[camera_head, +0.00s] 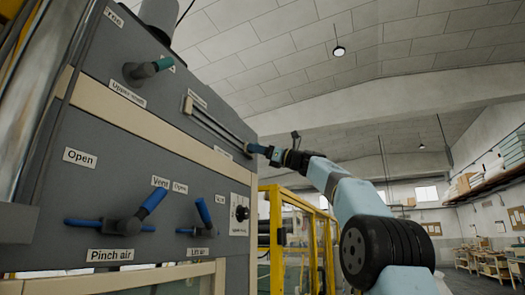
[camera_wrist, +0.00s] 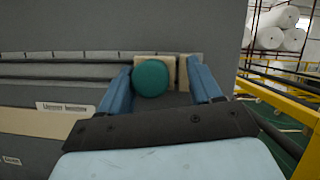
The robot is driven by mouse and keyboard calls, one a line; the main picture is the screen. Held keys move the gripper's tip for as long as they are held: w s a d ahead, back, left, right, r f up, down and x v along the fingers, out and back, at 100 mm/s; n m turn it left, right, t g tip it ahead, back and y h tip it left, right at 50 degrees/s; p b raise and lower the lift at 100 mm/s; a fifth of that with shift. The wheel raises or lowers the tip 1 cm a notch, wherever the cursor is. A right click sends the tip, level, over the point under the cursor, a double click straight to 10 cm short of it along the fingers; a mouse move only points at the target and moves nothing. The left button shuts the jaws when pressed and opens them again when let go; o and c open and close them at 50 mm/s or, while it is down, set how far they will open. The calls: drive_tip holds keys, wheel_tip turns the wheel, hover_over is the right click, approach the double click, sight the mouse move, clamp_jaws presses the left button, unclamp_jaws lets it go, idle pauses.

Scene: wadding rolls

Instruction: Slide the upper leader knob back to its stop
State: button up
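A round green knob (camera_wrist: 151,78) sits in front of a beige block (camera_wrist: 183,73) on a grey panel in the wrist view. My gripper (camera_wrist: 160,80) has its two blue fingers on either side of the knob. The left finger is close to the knob or touching it; a gap shows between the knob and the right finger. In the head view my gripper (camera_head: 262,150) is at the right end of a long slanted rail (camera_head: 215,125) on the panel. The knob itself is hidden there.
The grey panel (camera_head: 85,125) also carries a green-handled lever (camera_head: 150,68), blue-handled levers (camera_head: 150,202) marked pinch air and lift air, and a black knob (camera_head: 241,213). Yellow guard frames (camera_head: 300,225) stand beyond the panel. White rolls (camera_wrist: 280,30) lie in the background.

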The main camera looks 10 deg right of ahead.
drive_tip(key=shift+s+a, duration=0.15)
drive_tip(key=v, duration=1.4)
drive_tip(key=shift+w, duration=0.2)
drive_tip(key=s+a+f+n+g+h, duration=0.1)
drive_tip(key=s+a+f+n+h, duration=0.15)
drive_tip(key=a+f, duration=0.4)
drive_tip(key=s+a+f+n+g+h, duration=0.1)
drive_tip(key=s+a+f+n+h, duration=0.2)
drive_tip(key=f, duration=0.6)
drive_tip(key=s+a+f+n+g+h, duration=0.1)
drive_tip(key=s+a+f+h, duration=0.35)
drive_tip(key=f, duration=0.35)
drive_tip(key=s+d+f+n+g+h, duration=0.1)
drive_tip(key=s+d+f+n+h, duration=0.1)
drive_tip(key=s+f+n, duration=0.3)
drive_tip(key=s+d+f+n+g+h, duration=0.1)
drive_tip(key=s+d+f+n+h, duration=0.2)
drive_tip(key=s+f, duration=0.9)
drive_tip(key=s+d+f+n+g+h, duration=0.1)
drive_tip(key=s+d+f+n+h, duration=0.2)
drive_tip(key=s+f+n, duration=0.4)
wheel_tip(320, 180, down, 8)
drive_tip(key=shift+s+f+h, duration=0.2)
drive_tip(key=shift+s+h, duration=0.4)
drive_tip(key=shift+s, duration=0.6)
